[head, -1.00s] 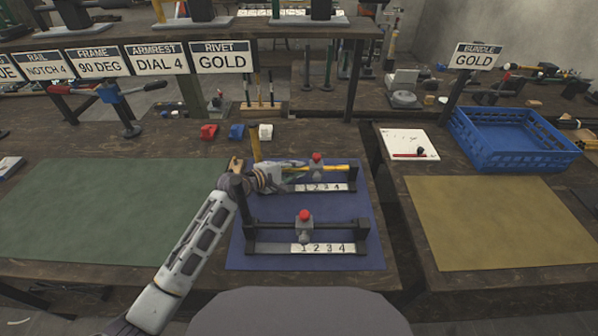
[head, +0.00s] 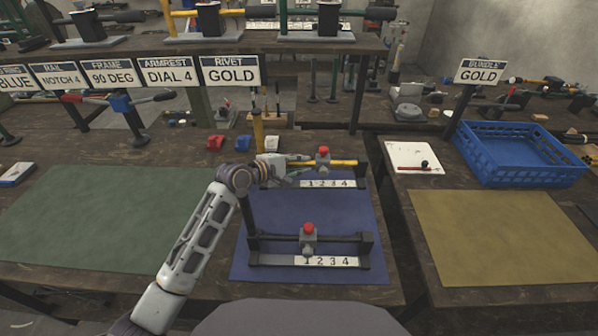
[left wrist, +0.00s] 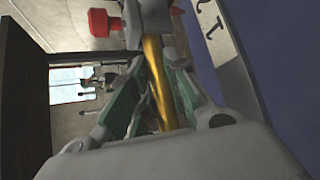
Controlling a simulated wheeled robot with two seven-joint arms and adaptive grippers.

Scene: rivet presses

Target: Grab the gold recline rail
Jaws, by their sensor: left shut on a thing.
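The gold recline rail (head: 344,163) is a gold bar with a red-knobbed grey slider (head: 323,157) and a white plate numbered 1 to 4 (head: 327,184). It is over the back of the blue mat (head: 310,206). My left gripper (head: 292,166) comes in from the left and is shut on the bar left of the slider. In the left wrist view, the gold bar (left wrist: 154,60) runs between the green-padded fingers (left wrist: 160,98), with the red knob (left wrist: 98,22) beyond. A similar black rail (head: 345,238) stands nearer on the mat. My right gripper is out of view.
A gold post (head: 257,133) stands just behind my left gripper. Red (head: 215,142) and blue (head: 242,143) blocks sit at the back. The green mat (head: 110,215) is bare, as is the yellow mat (head: 505,235). A blue crate (head: 462,157) stands at the right. Signs (head: 230,76) hang above.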

